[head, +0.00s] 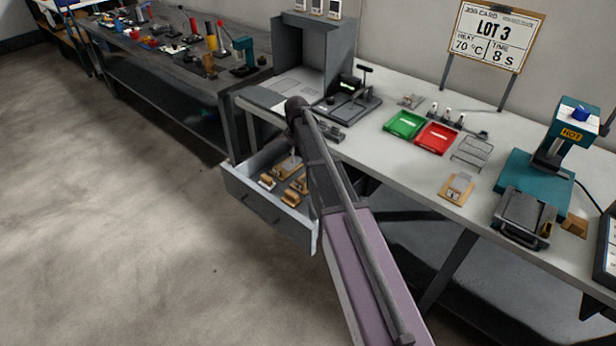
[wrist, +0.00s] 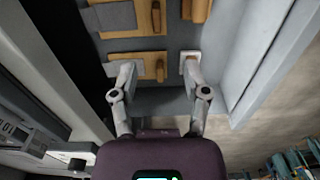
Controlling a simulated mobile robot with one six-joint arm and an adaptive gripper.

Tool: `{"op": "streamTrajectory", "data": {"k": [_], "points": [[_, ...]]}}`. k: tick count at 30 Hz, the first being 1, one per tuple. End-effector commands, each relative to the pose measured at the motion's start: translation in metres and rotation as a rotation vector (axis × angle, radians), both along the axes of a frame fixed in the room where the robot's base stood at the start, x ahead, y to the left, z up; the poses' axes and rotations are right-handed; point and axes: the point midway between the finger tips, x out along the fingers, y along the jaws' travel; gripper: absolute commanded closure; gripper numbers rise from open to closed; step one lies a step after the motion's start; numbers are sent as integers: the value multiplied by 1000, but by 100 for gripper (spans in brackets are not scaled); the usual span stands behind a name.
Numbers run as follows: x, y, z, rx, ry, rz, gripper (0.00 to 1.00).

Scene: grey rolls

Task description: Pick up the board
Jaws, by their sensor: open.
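Several tan boards (head: 266,181) with raised wooden grips lie in the open drawer (head: 237,184). In the wrist view my gripper (wrist: 156,75) is open above the drawer. A tan board (wrist: 143,64) with an upright wooden grip (wrist: 160,71) shows between and just beyond its fingertips. The left fingertip overlaps this board in the picture; I cannot tell whether they touch. The right fingertip is near a pale piece (wrist: 190,57) with a wooden part. Another tan board (wrist: 126,33) lies farther up. In the head view my arm hides part of the drawer, and the gripper is not clear.
The drawer's side wall (wrist: 262,62) stands close at the right in the wrist view. On the bench are a green tray (head: 404,124), a red tray (head: 437,137), another tan board (head: 457,188) and a teal press (head: 540,172). The floor left of the drawer is clear.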

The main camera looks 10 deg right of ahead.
Motion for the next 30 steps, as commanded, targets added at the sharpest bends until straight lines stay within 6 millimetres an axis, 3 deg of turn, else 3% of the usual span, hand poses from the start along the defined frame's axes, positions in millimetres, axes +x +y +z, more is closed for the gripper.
{"op": "streamTrajectory", "data": {"k": [17, 30], "points": [[1, -8, -3, 0, 0, -9, 40], [0, -10, -34, 0, 0, -11, 40]]}}
